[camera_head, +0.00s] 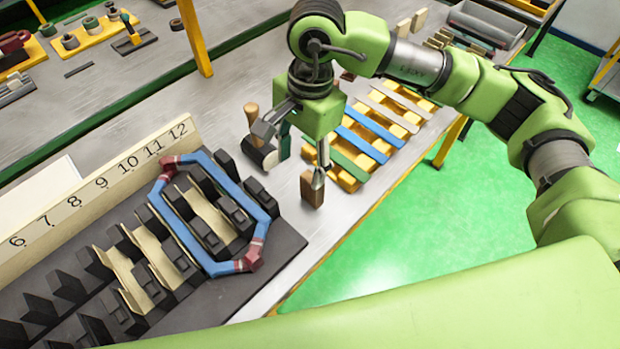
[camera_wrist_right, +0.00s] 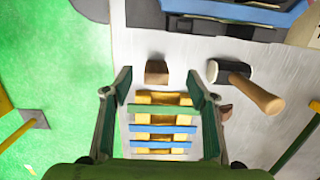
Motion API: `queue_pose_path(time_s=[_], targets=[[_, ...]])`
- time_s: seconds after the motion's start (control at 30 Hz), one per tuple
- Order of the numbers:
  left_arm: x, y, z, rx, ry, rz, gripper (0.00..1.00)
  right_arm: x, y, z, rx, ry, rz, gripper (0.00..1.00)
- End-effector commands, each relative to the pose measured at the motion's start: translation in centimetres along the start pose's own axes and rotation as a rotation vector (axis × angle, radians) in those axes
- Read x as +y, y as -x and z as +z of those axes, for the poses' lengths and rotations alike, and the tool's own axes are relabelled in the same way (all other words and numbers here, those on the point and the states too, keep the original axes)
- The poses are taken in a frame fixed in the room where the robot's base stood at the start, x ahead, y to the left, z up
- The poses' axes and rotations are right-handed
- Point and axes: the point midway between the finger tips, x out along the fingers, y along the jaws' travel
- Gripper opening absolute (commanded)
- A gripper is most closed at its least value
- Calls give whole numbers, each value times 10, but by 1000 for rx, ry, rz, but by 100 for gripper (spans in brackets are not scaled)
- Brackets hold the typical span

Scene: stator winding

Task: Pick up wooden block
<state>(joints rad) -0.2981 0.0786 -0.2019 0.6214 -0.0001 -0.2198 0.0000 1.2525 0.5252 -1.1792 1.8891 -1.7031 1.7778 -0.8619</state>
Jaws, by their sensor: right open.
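The wooden block (camera_head: 312,188) is a small brown block standing on the grey table near its right edge. It also shows in the right wrist view (camera_wrist_right: 157,72), lying in line with the gap between my fingers and just beyond their tips. My right gripper (camera_head: 302,168) is open and empty, pointing down over the table close to the block. In the right wrist view its two green fingers (camera_wrist_right: 158,82) stand wide apart. No contact with the block can be made out. My left gripper is not in view.
A mallet (camera_wrist_right: 254,92) with a wooden handle lies beside the block. A yellow rack with coloured strips (camera_head: 362,143) is close behind it. The black stator fixture (camera_head: 285,240) with a blue coil (camera_head: 182,228) stands at the left. Green floor (camera_head: 430,240) lies beyond the table edge.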

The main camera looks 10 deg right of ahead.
Motion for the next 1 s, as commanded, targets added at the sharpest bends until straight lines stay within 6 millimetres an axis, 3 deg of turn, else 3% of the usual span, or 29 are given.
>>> queue_pose_path(time_s=[0.1,0.2,0.5,0.73,1.0], targets=[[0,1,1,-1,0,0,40,4,6,-25,91,-3,21,53],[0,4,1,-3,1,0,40,6,-1,-32,111,-3,31,53],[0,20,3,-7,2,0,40,7,-57,-36,106,-3,31,53],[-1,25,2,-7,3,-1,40,7,-77,-38,108,-2,28,53],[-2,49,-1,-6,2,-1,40,6,-111,-39,105,-3,31,53]])
